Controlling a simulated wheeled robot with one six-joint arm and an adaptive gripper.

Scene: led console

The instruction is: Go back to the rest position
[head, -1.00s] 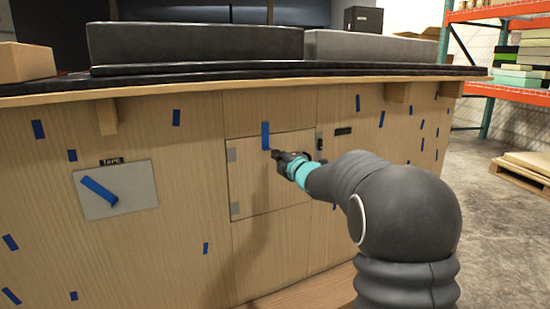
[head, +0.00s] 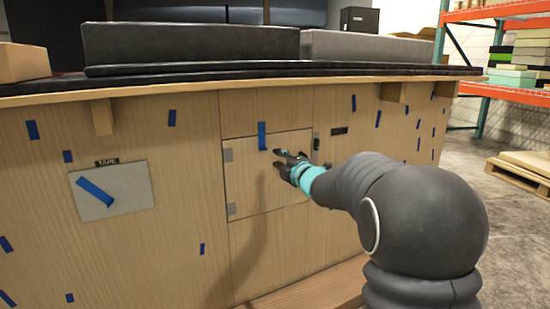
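My gripper (head: 282,158) is in front of the square hatch door (head: 262,185) in the wooden console's front panel. Its fingers look parted with nothing between them. A blue tape strip (head: 262,135) runs over the hatch's top edge, a little up and left of the fingertips. My gripper appears apart from the tape and the panel. The hatch sits flush with the panel and looks shut. My arm reaches in from the lower right and covers part of the panel's right side.
The wooden console (head: 150,240) has a black padded top edge and many blue tape pieces. A grey plate (head: 112,191) with blue tape is at the left. An orange shelf rack (head: 510,90) and wooden pallet (head: 520,170) stand at the right. Concrete floor there is partly clear.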

